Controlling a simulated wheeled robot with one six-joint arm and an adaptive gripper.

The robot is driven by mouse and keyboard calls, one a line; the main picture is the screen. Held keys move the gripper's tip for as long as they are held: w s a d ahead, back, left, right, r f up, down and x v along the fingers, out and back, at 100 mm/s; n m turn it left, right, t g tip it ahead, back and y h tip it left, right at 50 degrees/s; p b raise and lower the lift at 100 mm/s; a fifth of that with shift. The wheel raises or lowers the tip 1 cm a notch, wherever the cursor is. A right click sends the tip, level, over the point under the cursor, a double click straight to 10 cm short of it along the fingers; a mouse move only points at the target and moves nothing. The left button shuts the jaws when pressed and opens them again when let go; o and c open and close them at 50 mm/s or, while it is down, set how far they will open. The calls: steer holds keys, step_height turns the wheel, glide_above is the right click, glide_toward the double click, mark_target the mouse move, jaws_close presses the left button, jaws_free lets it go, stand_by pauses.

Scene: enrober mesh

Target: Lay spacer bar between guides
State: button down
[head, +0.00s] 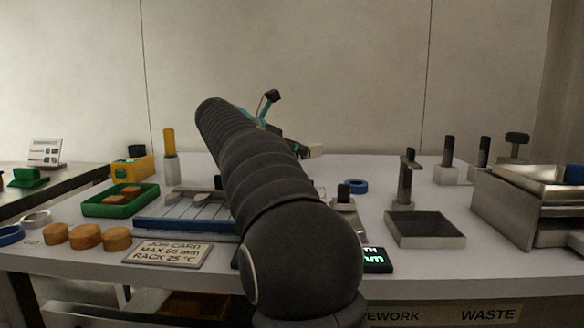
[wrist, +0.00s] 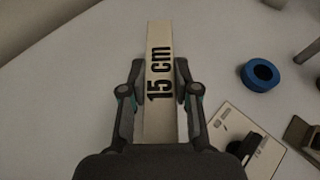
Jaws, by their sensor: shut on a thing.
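The near end is hidden by the gripper body. In the head view my arm covers most of the gripper; a small pale end of the bar (head: 316,151) shows past the arm. The white table surface lies below the bar; the gap between them cannot be told. I cannot identify the guides for certain in either view.
A blue ring (wrist: 260,75) and a white plate with a black knob (wrist: 236,122) lie right of the bar. In the head view a blue-edged slatted rack (head: 185,225), green tray (head: 93,209) and grey open tray (head: 425,243) surround my arm.

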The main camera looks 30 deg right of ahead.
steer(key=shift+w+a+f, duration=0.15)
steer(key=shift+w+f, duration=0.05)
steer(key=shift+f, duration=0.15)
steer(key=shift+f+b, duration=0.65)
steer(key=shift+f, duration=1.1)
steer(key=shift+f, duration=0.15)
steer(key=c, duration=0.8)
jaws_free()
steer(key=shift+c, duration=0.2)
